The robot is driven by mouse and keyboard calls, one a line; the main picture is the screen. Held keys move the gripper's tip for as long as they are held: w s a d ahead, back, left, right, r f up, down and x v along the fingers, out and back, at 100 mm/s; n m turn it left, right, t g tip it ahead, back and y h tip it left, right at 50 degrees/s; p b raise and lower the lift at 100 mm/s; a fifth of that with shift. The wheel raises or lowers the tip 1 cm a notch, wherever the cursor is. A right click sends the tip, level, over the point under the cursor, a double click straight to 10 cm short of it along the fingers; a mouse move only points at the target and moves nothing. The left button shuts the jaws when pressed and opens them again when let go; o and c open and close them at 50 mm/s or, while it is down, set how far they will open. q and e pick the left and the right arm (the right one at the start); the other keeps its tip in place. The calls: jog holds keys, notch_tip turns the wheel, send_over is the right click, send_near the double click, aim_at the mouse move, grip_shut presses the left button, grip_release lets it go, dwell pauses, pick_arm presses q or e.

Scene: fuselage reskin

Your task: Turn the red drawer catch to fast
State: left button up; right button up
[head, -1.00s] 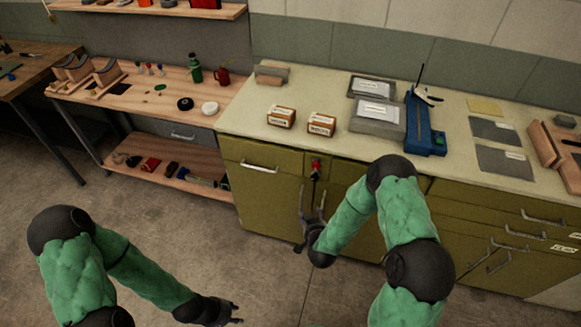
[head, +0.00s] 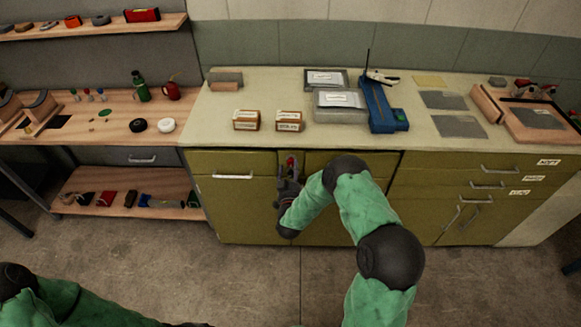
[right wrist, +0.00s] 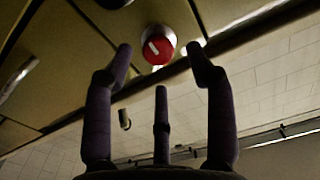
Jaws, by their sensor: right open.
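The red drawer catch (head: 291,160) is a small round knob on the green cabinet front, right of the left drawer's handle. In the right wrist view the catch (right wrist: 159,47) is red with a white bar on its face, set on a metal collar. My right gripper (head: 289,172) is open just in front of and below the catch. In the right wrist view its two outer fingertips stand left and right of the catch, with a third finger below; I cannot tell if any touch. My left gripper is at most a dark sliver at the head view's bottom edge.
The cabinet's worktop (head: 240,110) carries two small boxes (head: 246,120), grey cases (head: 340,107) and a blue tool (head: 383,108). A drawer handle (head: 232,177) juts out left of the catch. A wooden bench (head: 100,130) stands to the left. The floor in front is clear.

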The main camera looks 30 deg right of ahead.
aim_at(291, 163)
jog(key=shift+x, duration=1.65)
jog(key=c, duration=1.1)
jog(key=shift+r+b, duration=0.1)
jog(key=shift+b, duration=0.25)
